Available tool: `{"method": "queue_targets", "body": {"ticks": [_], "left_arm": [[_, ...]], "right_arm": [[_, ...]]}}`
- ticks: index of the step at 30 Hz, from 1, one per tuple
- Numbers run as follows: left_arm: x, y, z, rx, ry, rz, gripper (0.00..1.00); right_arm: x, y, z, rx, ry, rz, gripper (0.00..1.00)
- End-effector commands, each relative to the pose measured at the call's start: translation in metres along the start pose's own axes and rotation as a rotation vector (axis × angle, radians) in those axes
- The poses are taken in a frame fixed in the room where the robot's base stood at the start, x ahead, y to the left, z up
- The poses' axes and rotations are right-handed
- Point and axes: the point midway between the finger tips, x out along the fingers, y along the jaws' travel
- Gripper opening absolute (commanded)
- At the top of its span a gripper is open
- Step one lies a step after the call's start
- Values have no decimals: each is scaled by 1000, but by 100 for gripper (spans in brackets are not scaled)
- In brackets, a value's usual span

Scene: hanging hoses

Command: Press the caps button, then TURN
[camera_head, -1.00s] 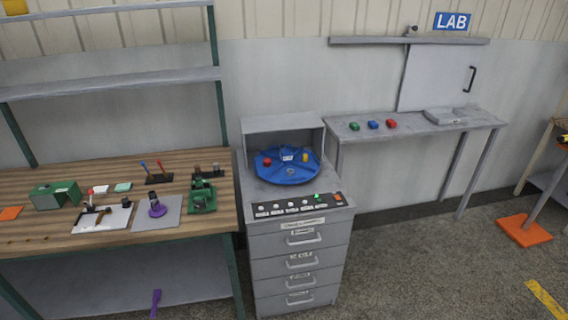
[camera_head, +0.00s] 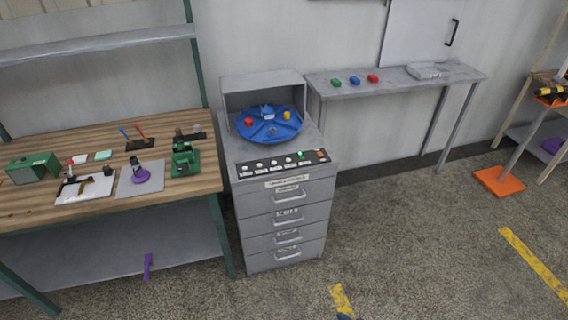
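A black button panel (camera_head: 281,164) lies on the front of a grey drawer cabinet (camera_head: 284,215). It carries a row of several pale buttons, a lit green button (camera_head: 300,155) and a red-orange one (camera_head: 321,154) at its right end. The labels are too small to read, so I cannot tell which button is caps or TURN. Behind the panel a blue round turntable (camera_head: 268,124) sits partly under a grey hood (camera_head: 264,86). A red piece (camera_head: 249,121) and a yellow piece (camera_head: 287,115) stand on it. Neither of my grippers is in view.
A wooden workbench (camera_head: 60,150) with tools stands left of the cabinet. A grey wall table (camera_head: 445,80) with green, blue and red blocks is to the right. The floor (camera_head: 400,220) in front of that table is clear. An orange-footed stand (camera_head: 499,181) is at the right.

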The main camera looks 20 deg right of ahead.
Motion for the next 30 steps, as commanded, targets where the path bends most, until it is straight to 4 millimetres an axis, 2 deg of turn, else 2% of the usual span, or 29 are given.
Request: {"method": "queue_targets", "body": {"ticks": [1,6,30], "left_arm": [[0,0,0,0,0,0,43],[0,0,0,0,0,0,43],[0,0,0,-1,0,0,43]], "right_arm": [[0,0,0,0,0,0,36],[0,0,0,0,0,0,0],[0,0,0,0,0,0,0]]}}
